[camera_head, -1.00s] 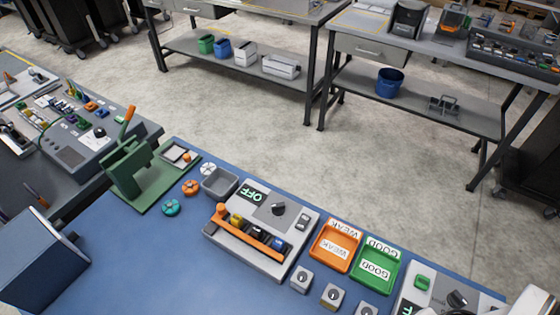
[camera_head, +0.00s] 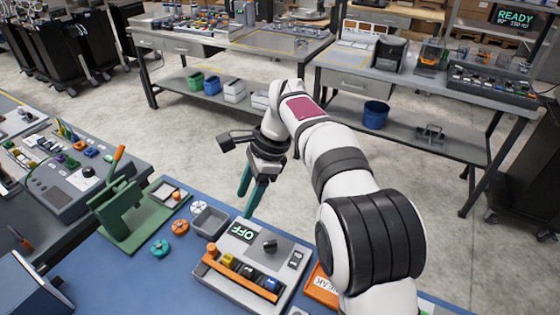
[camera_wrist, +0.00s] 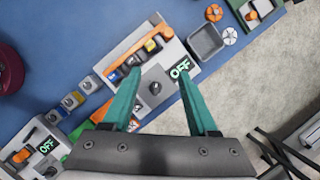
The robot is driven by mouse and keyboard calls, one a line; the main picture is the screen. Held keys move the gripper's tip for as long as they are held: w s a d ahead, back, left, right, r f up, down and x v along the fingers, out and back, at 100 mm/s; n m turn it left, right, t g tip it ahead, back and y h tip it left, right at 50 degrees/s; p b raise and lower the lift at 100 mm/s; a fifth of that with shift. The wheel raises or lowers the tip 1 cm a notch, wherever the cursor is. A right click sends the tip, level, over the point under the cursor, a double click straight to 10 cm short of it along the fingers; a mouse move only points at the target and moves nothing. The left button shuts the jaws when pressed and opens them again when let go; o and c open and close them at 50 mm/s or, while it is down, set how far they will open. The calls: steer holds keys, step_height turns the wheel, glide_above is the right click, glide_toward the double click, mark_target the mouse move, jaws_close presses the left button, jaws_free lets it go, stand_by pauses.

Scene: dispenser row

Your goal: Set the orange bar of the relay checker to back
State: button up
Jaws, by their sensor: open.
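The relay checker (camera_head: 236,280) is a grey box on the blue bench with a lit OFF display, a black knob and a row of coloured pieces. Its orange bar (camera_head: 240,283) lies along the near edge, in front of the row, with an upright orange peg at its left end. In the wrist view the bar (camera_wrist: 133,51) runs along the box's side away from the display. My gripper (camera_head: 250,198) is open and empty, above and beyond the checker's far side. In the wrist view its teal fingers (camera_wrist: 159,73) are apart over the display and knob side.
A grey bin (camera_head: 209,221), a green press (camera_head: 120,212) and round teal and orange parts stand left of the checker. An orange tray (camera_head: 322,288) is at its right, partly behind my arm. Another OFF-display box (camera_wrist: 38,150) and small keyed blocks show in the wrist view.

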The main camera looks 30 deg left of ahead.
glide_toward(211, 247)
steer(key=x, duration=0.8)
steer(key=shift+f, duration=0.25)
jaws_close()
stand_by(0.9)
